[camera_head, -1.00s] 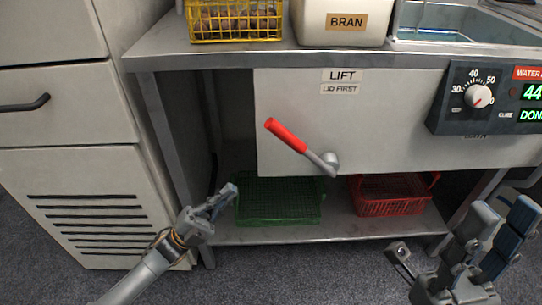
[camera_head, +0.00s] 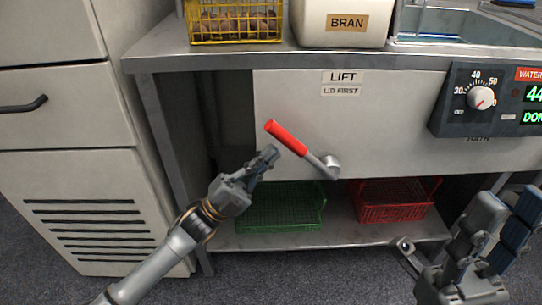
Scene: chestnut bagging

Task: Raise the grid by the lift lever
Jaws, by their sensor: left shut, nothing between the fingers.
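The lift lever (camera_head: 287,138) has a red handle and a grey shaft on a round pivot at the front panel (camera_head: 390,130). It slants up to the left from the pivot, below the "LIFT" and "LID FIRST" labels (camera_head: 342,77). My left gripper (camera_head: 267,156) is shut and empty, close below and left of the red handle in the picture; I cannot tell whether it touches. My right gripper (camera_head: 505,215) is at the lower right, away from the lever, with its fingers apart. The grid itself cannot be made out; only part of the water bath (camera_head: 440,40) shows.
A green crate (camera_head: 280,222) and a red crate (camera_head: 360,212) stand on the lower shelf. A yellow basket of chestnuts (camera_head: 237,38) and a bran bin (camera_head: 310,25) are on the counter. The control panel (camera_head: 448,110) is right of the lever. Drawers (camera_head: 60,165) stand at left.

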